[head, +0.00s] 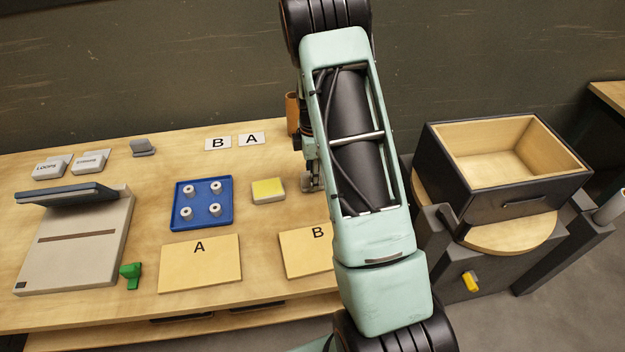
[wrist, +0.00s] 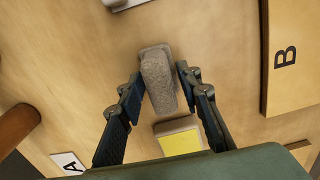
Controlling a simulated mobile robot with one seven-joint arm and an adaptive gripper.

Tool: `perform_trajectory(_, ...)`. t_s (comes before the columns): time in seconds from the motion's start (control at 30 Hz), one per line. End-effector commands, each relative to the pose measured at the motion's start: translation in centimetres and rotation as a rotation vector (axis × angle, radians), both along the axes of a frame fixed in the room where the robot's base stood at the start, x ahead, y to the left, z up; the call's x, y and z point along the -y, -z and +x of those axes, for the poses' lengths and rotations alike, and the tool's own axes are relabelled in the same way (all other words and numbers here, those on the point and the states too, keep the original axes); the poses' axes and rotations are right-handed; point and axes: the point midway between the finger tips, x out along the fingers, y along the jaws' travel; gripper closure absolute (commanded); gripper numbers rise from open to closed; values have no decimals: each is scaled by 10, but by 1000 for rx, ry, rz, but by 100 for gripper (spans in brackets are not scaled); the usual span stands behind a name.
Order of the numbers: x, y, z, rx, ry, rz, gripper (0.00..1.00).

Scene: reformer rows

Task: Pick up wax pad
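A small pale block with a yellow top (head: 268,190), which looks like the wax pad, lies on the table right of the blue tray. It also shows low in the wrist view (wrist: 180,139), nearer the palm side of the picture. My gripper (wrist: 160,72) points down with its two fingers apart. A grey, rough-looking block (wrist: 160,82) lies between the fingers, with narrow gaps at its sides. I see no clear contact. In the head view my arm covers most of my gripper (head: 312,183), just right of the yellow-topped block.
The blue tray (head: 203,223) holds several white spools. Pads A (head: 200,270) and B (head: 303,262) lie in front. A brown cylinder (wrist: 17,125) stands behind my gripper. A dark open box (head: 462,197) stands at right. The table front left holds a grey device (head: 75,245).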

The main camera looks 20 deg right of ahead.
Motion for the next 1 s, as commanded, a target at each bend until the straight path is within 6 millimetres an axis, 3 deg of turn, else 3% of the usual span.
perform_trajectory(0.03, 0, 0, 0, 0, 0, 0, 76)
perform_trajectory(0.27, 0, 0, 0, 0, 0, 0, 100)
perform_trajectory(0.67, 0, -6, 0, 1, 1, 1, 100)
perform_trajectory(0.87, 0, -30, 1, 4, 1, -1, 100)
perform_trajectory(1.0, 3, -50, -15, 3, 1, 0, 100)
